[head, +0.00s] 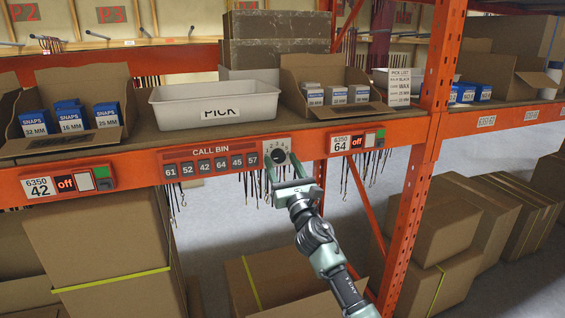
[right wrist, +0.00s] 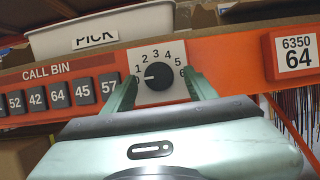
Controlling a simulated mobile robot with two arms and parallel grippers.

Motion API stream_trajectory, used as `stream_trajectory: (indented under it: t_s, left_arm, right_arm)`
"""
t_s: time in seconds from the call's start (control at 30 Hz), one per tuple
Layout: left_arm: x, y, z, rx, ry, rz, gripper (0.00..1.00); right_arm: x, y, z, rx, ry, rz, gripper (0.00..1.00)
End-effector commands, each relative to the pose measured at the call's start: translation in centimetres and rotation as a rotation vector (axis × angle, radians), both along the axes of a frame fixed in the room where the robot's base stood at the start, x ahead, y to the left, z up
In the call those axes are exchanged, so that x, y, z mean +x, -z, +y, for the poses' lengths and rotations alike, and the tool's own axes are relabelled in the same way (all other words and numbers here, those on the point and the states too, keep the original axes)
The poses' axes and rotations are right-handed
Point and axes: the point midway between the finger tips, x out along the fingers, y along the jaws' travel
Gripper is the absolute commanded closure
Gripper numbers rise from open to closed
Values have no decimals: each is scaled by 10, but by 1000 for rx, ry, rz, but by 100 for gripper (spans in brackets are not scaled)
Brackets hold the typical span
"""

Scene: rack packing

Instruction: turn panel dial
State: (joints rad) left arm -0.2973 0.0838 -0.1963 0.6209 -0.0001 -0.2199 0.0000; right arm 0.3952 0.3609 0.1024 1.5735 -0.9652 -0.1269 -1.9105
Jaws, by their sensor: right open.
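In the head view the dial (head: 278,156) sits right of the CALL BIN buttons. My right gripper (head: 292,185) is open in front of the plate. In the right wrist view its two fingers (right wrist: 160,92) stand left and right of the knob, with gaps on both sides. I cannot tell how far the fingertips are from the plate. My left gripper is not in view.
The CALL BIN buttons (head: 211,166) are just left of the dial. A 6350 64 unit (head: 346,143) is to the right, beside an orange upright (head: 419,180). A white PICK bin (head: 215,108) stands on the shelf above. Boxes (head: 100,250) lie below, and cords hang under the beam.

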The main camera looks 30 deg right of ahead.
Motion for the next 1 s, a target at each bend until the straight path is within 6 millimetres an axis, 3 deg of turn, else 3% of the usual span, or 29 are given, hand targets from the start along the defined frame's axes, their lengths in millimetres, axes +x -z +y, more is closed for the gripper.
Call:
stream_trajectory:
  t_s: [0.23, 0.43, 0.77, 1.0]
  left_arm:
    - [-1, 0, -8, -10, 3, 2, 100]
    - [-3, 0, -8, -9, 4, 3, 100]
    - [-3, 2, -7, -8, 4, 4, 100]
    - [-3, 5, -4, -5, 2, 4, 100]
  right_arm:
    - [1, 0, 0, 0, 0, 0, 43]
    - [1, 0, 0, 0, 0, 0, 99]
    - [1, 0, 0, 35, 0, -8, 100]
    - [1, 0, 2, 166, 0, -42, 100]
